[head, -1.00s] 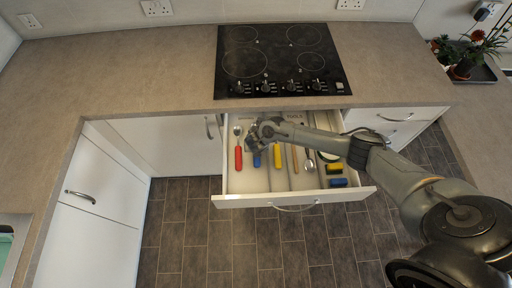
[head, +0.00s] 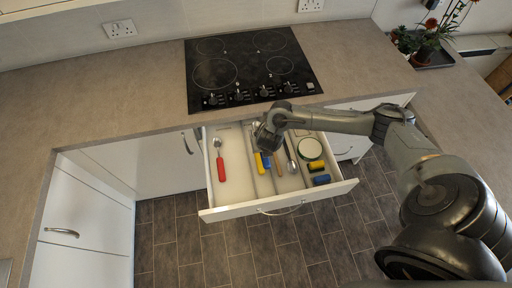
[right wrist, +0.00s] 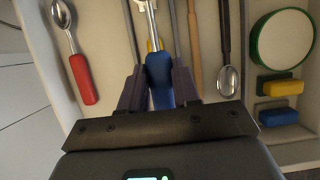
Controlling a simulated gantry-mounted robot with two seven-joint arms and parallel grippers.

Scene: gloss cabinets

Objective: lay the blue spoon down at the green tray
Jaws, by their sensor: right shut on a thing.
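The blue spoon has a blue handle and a metal shank. Its handle (right wrist: 160,80) is between the fingers of my right gripper (right wrist: 159,90) in the right wrist view, and the gripper is shut on it. In the head view my right gripper (head: 264,142) is over the open drawer, with the blue handle (head: 267,161) below it, overlapping a yellow handle (head: 259,164). The spoon appears raised above the other utensils; its bowl is out of the wrist view. The green tray is not clearly visible now. My left gripper is not in view.
The open drawer (head: 238,211) holds a red-handled spoon (head: 221,168), a wooden utensil, a metal spoon, a green-rimmed round item (head: 310,149) and yellow and blue blocks. The hob (head: 250,70) is behind it. The worktop (head: 90,90) at left is clear.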

